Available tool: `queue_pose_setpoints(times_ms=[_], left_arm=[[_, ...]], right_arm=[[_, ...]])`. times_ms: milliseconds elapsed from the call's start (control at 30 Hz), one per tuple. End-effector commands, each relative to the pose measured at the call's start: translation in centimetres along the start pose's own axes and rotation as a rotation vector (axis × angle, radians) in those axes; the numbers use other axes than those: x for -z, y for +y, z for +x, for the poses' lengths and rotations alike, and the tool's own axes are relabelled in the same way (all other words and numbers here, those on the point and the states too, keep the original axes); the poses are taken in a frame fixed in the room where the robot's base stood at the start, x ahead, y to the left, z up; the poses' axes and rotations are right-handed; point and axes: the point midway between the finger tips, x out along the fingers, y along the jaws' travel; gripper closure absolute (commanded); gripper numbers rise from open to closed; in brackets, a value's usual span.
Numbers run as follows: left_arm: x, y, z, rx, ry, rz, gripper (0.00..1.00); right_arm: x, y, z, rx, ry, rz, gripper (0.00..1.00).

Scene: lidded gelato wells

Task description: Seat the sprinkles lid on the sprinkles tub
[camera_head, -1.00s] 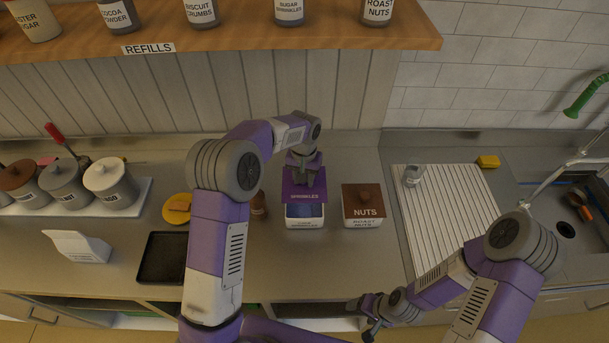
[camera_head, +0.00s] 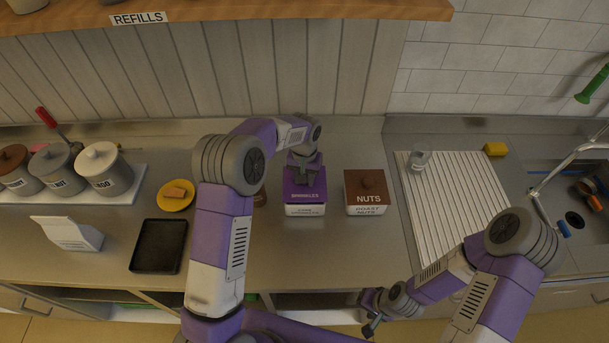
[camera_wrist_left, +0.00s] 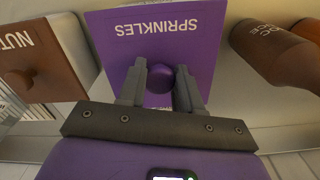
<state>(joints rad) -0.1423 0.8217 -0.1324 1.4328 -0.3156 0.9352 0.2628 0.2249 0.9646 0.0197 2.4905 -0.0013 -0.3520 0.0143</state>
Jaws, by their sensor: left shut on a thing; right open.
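The purple sprinkles lid (camera_head: 304,197) lies over the white sprinkles tub (camera_head: 305,211) on the counter. The lid covers the tub's top, and only the tub's labelled front shows below it. My left gripper (camera_head: 306,176) is above the lid and shut on its round purple knob. In the left wrist view the two fingers (camera_wrist_left: 160,88) hold the knob at its sides, and the lid (camera_wrist_left: 155,38) looks flat. Whether the lid rests fully down on the tub cannot be told. My right gripper (camera_head: 371,318) is open and empty, low in front of the counter.
The tub with the brown nuts lid (camera_head: 366,185) stands close to the right. A brown bottle (camera_wrist_left: 272,50) stands on the other side, partly hidden by my left arm. A black tray (camera_head: 158,246), a yellow plate (camera_head: 176,196) and lidded canisters (camera_head: 104,168) are at the left.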

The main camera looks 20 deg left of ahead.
Motion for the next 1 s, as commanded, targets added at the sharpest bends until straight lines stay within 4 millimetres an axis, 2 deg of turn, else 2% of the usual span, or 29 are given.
queue_pose_setpoints(times_ms=[1000], left_arm=[[0.01,0.01,0.99,0.000,0.000,0.000,1.00]], right_arm=[[0.03,0.24,0.65,0.000,0.000,0.000,0.28]])
